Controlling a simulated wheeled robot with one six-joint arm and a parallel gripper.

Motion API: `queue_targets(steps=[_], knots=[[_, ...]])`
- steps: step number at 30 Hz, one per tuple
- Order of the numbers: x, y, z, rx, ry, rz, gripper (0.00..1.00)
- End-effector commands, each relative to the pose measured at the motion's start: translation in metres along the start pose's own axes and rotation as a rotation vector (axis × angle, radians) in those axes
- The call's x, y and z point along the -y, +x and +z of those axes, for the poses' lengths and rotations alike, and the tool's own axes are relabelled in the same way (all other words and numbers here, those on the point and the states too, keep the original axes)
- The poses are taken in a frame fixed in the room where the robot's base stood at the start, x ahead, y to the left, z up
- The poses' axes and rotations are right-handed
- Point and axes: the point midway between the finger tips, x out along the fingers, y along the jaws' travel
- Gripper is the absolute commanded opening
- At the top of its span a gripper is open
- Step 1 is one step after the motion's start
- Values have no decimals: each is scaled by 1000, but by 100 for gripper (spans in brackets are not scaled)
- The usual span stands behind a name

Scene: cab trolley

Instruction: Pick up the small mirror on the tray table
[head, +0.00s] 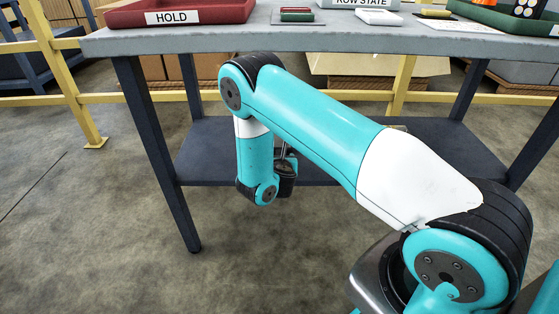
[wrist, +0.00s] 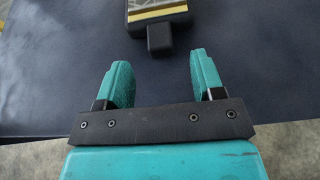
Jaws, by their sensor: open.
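In the wrist view, a black thing with a yellow band, a greyish face and a short black block-like handle (wrist: 160,40) lies on a dark blue surface (wrist: 260,65). It looks like the small mirror, but its far part is cut off by the top edge. My gripper (wrist: 160,60) is open and empty, its two teal fingers spread. The handle end is just beyond the fingertips, between their lines, and not gripped. In the head view my arm bends down in front of the table's dark lower shelf (head: 210,155), and the fingers cannot be made out.
The grey table top (head: 200,40) overhangs the shelf. On it are a red HOLD tray (head: 172,17), a small red and green item (head: 296,15), a white item (head: 378,17) and a green tray (head: 480,14). Dark legs (head: 157,150) flank the shelf. Yellow rails (head: 400,85) stand behind.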

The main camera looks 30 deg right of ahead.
Motion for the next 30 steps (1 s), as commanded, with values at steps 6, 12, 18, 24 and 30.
queue_targets(steps=[6,12,18,24,30], knots=[[0,30,0,3,2,-1,62],[0,39,1,2,-1,2,62],[-1,39,1,1,-2,2,62],[-1,39,0,1,-2,2,30],[-1,39,0,0,-2,2,0]])
